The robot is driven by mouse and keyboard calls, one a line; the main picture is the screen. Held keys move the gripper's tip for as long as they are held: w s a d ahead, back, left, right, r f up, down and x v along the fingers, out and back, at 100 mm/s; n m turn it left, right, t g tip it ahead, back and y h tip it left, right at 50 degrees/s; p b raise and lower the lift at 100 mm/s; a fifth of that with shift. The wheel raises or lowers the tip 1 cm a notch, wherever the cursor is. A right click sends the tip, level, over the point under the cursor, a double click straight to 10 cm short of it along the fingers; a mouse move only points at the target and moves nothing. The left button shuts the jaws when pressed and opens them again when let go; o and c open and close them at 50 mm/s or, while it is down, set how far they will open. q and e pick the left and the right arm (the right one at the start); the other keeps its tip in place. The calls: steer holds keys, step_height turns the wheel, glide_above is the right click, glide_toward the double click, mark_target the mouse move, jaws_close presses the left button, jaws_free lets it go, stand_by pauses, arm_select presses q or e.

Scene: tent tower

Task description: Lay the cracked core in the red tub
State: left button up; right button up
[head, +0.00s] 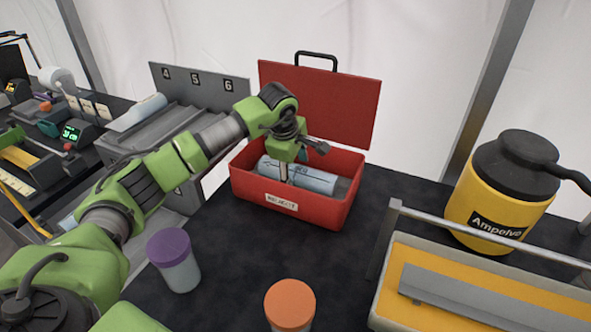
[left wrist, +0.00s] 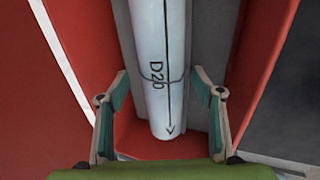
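The cracked core (head: 318,178) is a pale blue-white cylinder lying inside the red tub (head: 318,214), whose front label seems to read REJECT. In the left wrist view the core (left wrist: 160,50) bears the marking D20, a long arrow and a dark crack line across it. My left gripper (head: 302,164) is over the tub. In the left wrist view its fingers (left wrist: 161,90) are spread, one on each side of the core, with gaps between. My right gripper is not in view.
The tub's red lid (head: 330,100) stands open behind it. A numbered grey rack (head: 190,95) is at left. A purple-lidded jar (head: 174,262) and an orange-lidded jar (head: 290,305) stand in front.

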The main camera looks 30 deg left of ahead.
arm_select(q)
steer(key=shift+f, duration=0.15)
steer(key=v, duration=1.2)
stand_by(0.5)
